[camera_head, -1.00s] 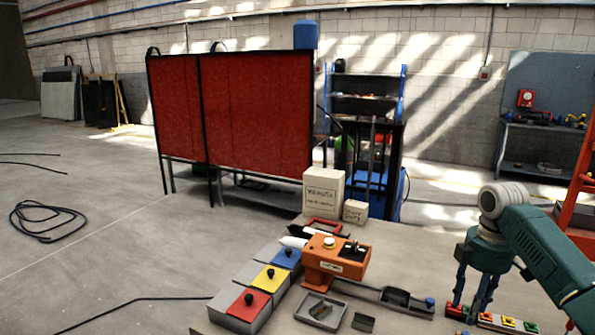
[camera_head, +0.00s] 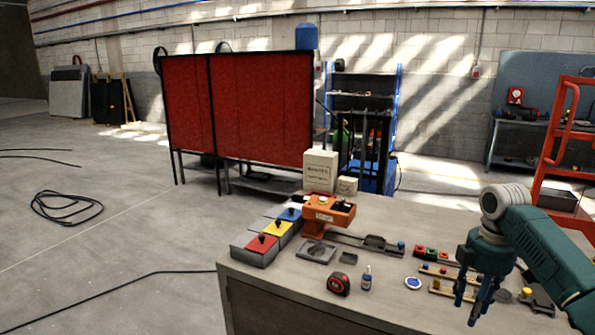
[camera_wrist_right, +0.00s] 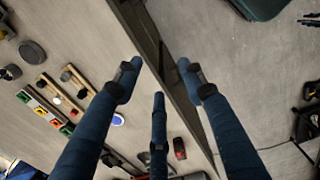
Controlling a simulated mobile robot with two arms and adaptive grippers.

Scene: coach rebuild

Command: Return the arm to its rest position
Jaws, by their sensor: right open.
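My right arm comes in from the right in the head view, with a teal body and a pale grey wrist joint. My right gripper (camera_head: 472,297) hangs fingers-down near the right part of the workbench (camera_head: 262,281). In the right wrist view its dark blue fingers (camera_wrist_right: 160,95) are spread apart with nothing between them, over the bench's edge and the floor. My left gripper is not in view.
On the bench are an orange device (camera_head: 328,213), red, yellow and blue lidded boxes (camera_head: 279,229), a tape measure (camera_head: 339,283), a small bottle (camera_head: 366,277) and several small parts. Red screens (camera_head: 262,108) stand behind. An orange ladder (camera_head: 562,150) stands at right. Floor at left has cables (camera_head: 67,207).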

